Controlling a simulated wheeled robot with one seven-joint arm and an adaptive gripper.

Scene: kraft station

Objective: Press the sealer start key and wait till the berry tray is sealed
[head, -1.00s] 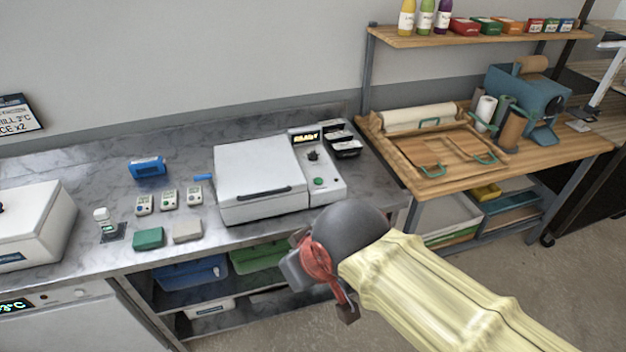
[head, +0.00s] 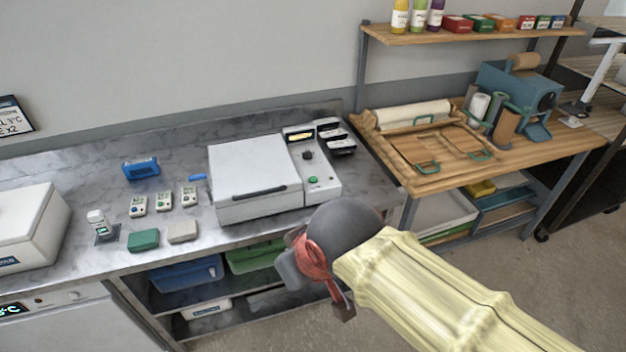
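The sealer (head: 254,172) is a white box with a shut lid and a dark front handle, on the grey marbled counter. Its control panel (head: 322,190) on the right side has a lit yellow display (head: 300,137), a dark knob (head: 307,155) and a green key (head: 313,180), which I take as the start key. No berry tray shows; the sealer's inside is hidden by the lid. My gripper (head: 318,285) hangs in front of the counter edge, below and apart from the green key. My arm's end partly hides it, and its finger opening cannot be made out.
Black trays (head: 337,137) are stacked behind the panel. Small handheld devices (head: 163,199), a green block (head: 143,239), a beige block (head: 183,232) and a blue device (head: 141,168) lie left of the sealer. A wooden bench (head: 400,178) with a framed board stands right.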

